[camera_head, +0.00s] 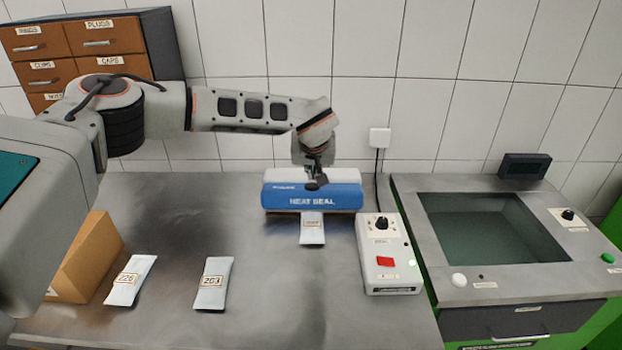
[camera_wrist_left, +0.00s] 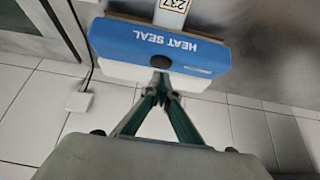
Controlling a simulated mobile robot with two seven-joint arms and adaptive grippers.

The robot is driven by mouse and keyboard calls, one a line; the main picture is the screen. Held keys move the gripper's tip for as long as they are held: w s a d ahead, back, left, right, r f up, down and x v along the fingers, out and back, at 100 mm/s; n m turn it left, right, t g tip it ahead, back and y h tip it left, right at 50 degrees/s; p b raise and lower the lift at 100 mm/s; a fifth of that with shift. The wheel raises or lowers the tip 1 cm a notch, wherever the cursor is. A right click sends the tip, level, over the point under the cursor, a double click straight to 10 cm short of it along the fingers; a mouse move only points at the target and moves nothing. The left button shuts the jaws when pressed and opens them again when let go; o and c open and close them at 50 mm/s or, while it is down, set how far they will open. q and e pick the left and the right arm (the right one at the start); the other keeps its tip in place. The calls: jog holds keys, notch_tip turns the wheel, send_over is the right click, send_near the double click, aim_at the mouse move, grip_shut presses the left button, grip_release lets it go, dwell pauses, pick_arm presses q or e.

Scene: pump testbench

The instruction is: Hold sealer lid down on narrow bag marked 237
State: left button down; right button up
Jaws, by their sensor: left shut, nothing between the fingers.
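The blue heat sealer lid (camera_head: 285,197) lies low over a narrow white bag (camera_head: 312,232), whose outer end sticks out from the sealer's front edge. In the left wrist view the bag (camera_wrist_left: 172,14) carries the label 237, and the lid (camera_wrist_left: 150,50) reads HEAT SEAL. My left gripper (camera_head: 316,184) is shut and empty, with its fingertips at the top of the lid near its dark round knob. In the left wrist view my left gripper (camera_wrist_left: 161,92) has its fingertips together beside that knob; whether they touch it I cannot tell. My right gripper is not in view.
Bags marked 226 (camera_head: 131,280) and 203 (camera_head: 214,285) lie on the steel table (camera_head: 270,310). A cardboard box (camera_head: 85,260) stands at left. A white control box (camera_head: 387,255) with a dial and red switch stands right of the sealer, before the tank bench (camera_head: 411,205).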

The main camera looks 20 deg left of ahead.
pick_arm(q)
jog(key=b+v, duration=0.1)
jog(key=v, duration=0.6)
jog(key=shift+s+d+f, duration=0.2)
jog(key=shift+s+d, duration=0.15)
jog(key=shift+s, duration=0.05)
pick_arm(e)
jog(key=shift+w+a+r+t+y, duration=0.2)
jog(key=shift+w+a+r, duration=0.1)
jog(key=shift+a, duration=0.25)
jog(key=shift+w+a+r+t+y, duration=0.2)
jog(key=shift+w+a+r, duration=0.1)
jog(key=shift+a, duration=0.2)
